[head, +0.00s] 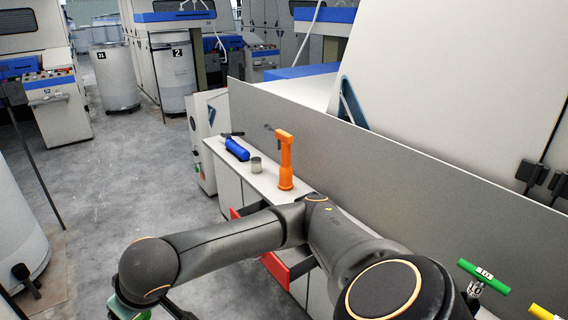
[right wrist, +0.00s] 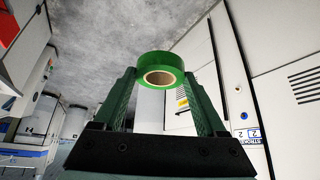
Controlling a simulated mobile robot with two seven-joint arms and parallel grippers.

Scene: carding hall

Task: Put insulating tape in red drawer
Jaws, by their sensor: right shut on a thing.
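A green roll of insulating tape (right wrist: 172,61) with a tan core is held between the fingertips of my right gripper (right wrist: 160,76) in the right wrist view. In the head view my right arm bends across the bottom, and its gripper end is mostly cut off at the lower left edge. A bit of green shows there; I cannot tell whether it is tape or finger. Red drawer parts (head: 275,270) show below the white counter, partly behind my arm. They seem to stick out from the cabinet, but the drawer's inside is hidden. My left gripper is not in view.
Grey floor (head: 130,165) is open at left.

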